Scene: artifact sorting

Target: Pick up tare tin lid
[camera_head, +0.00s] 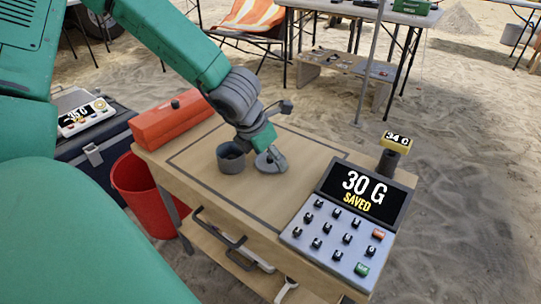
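The tare tin (231,158) is a small dark grey open cup on the wooden table, left of my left gripper. A flat round grey lid (263,165) is just right of the tin, low at the tabletop. My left gripper (274,157) points down at the lid, with its fingers at or over it. The fingers partly hide the lid, and I cannot tell whether they are closed on it or whether it touches the table. My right gripper is not in view.
A red box (172,119) sits at the table's left back. A keypad panel reading "30 G SAVED" (347,222) fills the right end, with a small "34 G" display (396,142) behind it. A red bucket (143,197) stands left of the table.

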